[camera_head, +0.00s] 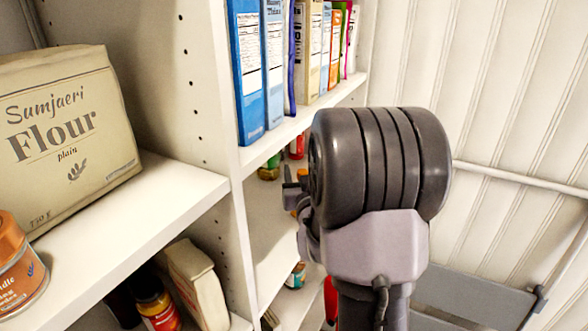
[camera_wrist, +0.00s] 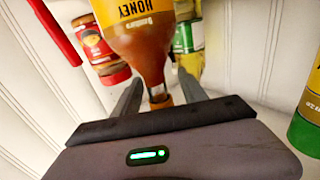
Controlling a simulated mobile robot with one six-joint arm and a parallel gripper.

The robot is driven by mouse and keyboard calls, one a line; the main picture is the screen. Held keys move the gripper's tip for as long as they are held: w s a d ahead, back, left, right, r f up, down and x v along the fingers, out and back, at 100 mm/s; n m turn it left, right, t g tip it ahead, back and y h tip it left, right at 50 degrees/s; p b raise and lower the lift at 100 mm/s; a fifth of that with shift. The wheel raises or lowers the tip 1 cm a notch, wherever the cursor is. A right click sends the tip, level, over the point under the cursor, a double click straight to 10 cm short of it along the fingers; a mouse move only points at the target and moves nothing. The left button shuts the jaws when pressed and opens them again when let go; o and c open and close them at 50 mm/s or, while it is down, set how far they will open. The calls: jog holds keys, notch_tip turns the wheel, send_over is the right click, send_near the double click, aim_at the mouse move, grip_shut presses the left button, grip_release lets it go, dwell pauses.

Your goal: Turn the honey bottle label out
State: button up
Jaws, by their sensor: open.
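The honey bottle (camera_wrist: 140,45) is amber with a yellow label reading HONEY. It appears upside down in the wrist view, neck toward my gripper, and its label lettering shows to the wrist camera. My gripper (camera_wrist: 160,92) is open, with one finger on each side of the bottle's neck and cap. I cannot tell whether either finger touches it. In the head view my wrist hides most of the gripper (camera_head: 292,188) and the bottle, at the lower compartment of the right shelving.
In the wrist view a red-labelled jar (camera_wrist: 93,42) and a green-labelled jar (camera_wrist: 188,38) stand close by the bottle. A green and yellow container (camera_wrist: 308,115) is at right. In the head view, boxes (camera_head: 248,75) fill the shelf above; a flour bag (camera_head: 65,130) sits left.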

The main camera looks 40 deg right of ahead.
jog(key=shift+c, duration=0.2)
grip_shut()
dwell(1.2)
